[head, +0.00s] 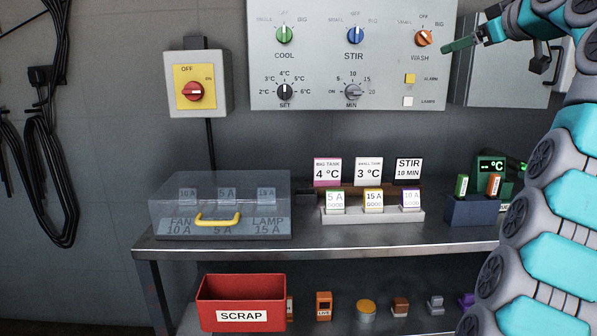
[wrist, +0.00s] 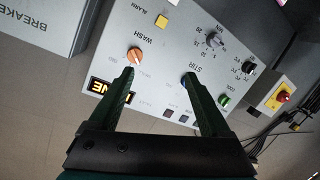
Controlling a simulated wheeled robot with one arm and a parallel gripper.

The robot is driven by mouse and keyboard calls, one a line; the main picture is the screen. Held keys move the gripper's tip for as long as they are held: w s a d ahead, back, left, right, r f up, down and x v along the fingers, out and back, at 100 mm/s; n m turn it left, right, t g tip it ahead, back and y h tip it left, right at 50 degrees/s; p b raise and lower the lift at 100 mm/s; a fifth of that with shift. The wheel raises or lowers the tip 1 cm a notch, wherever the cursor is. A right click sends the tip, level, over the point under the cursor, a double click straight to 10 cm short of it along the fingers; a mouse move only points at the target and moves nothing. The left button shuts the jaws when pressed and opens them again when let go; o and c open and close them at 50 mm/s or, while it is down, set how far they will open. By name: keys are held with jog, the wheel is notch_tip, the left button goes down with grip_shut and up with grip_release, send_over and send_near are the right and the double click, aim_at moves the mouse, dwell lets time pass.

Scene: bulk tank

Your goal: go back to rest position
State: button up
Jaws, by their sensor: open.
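My gripper (head: 462,43) is at the upper right in the head view, in front of the right end of the grey control panel (head: 300,65), near the orange WASH knob (head: 423,38). In the wrist view my gripper (wrist: 158,78) has its two dark green fingers spread apart with nothing between them. The panel (wrist: 165,60) fills the space beyond the fingertips, with the orange WASH knob (wrist: 135,55) near one tip. The blue STIR knob is mostly hidden behind the other finger. I cannot tell how far the tips are from the panel.
A grey wall box (head: 500,75) is right of the panel. Below is a steel bench (head: 320,238) with a clear-lidded fuse box (head: 222,205), a fuse rack (head: 372,216) and label cards. A red SCRAP bin (head: 240,302) stands on the lower shelf. Black cables hang left.

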jog(key=s+a+f+m+g+y, duration=0.15)
jog(key=a+f+g, duration=0.35)
jog(key=a+f, duration=0.75)
jog(key=s+a+f+m+g, duration=0.1)
jog(key=s+a+f+g, duration=0.2)
jog(key=f, duration=0.4)
jog(key=s+a+f+m+g, duration=0.1)
jog(key=s+a+f+g, duration=0.1)
jog(key=s+a+f, duration=0.35)
jog(key=s+d+f+m+g+h, duration=0.1)
jog(key=s+f+g+h, duration=0.1)
jog(key=s+f, duration=1.3)
jog(key=s+d+f+m+g+h, duration=0.1)
jog(key=s+f+g, duration=0.4)
jog(key=s+f, duration=1)
jog(key=s+m+h, duration=0.1)
jog(key=s, duration=0.5)
jog(key=shift+s, duration=0.1)
